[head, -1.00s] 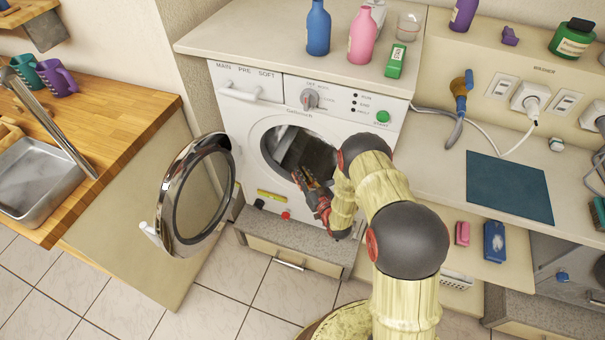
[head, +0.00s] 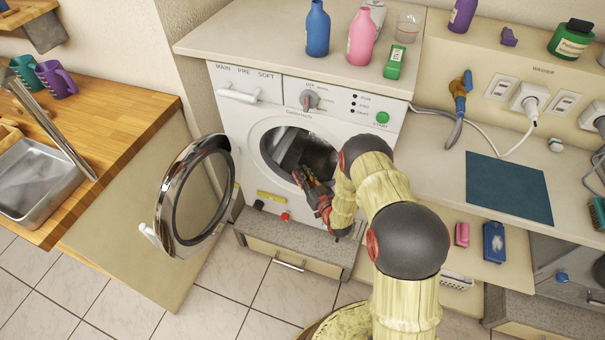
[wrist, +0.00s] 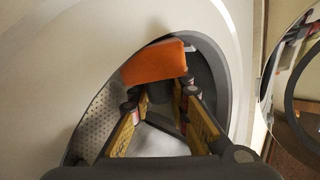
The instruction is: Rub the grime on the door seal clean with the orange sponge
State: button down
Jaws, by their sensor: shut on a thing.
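The washing machine (head: 230,118) stands against the wall with its round door (head: 195,195) swung open to the left. The door seal (head: 270,143) is the ring around the drum opening; in the wrist view the grey seal (wrist: 213,62) curves past my fingers. My gripper (head: 305,177) is at the opening in the head view. In the wrist view my gripper (wrist: 160,88) is shut on the orange sponge (wrist: 154,62), which lies across the fingertips close to the seal's edge. I cannot tell whether the sponge touches the seal. I make out no grime; the sponge and fingers hide part of the seal.
Blue (head: 317,30) and pink (head: 361,38) bottles and a green box (head: 394,62) stand on the machine top. A wooden counter with a metal sink (head: 35,175) is at the left. A teal mat (head: 508,188) lies on the right counter.

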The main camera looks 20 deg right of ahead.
jog(key=shift+s+a, duration=0.65)
jog(key=shift+s, duration=0.3)
jog(key=shift+w+d, duration=0.7)
jog(key=shift+w, duration=0.3)
jog(key=shift+s+a, duration=0.7)
jog(key=shift+s, duration=0.3)
jog(key=shift+w+d, duration=0.7)
jog(key=shift+w, duration=0.25)
jog(key=shift+s+a, duration=0.4)
jog(key=shift+s, duration=0.1)
jog(key=shift+r, duration=0.1)
jog(key=shift+w+r+p, duration=0.1)
jog(key=shift+r+p, duration=1.8)
jog(key=shift+r, duration=1)
jog(key=shift+r+p, duration=0.35)
jog(key=shift+r, duration=0.2)
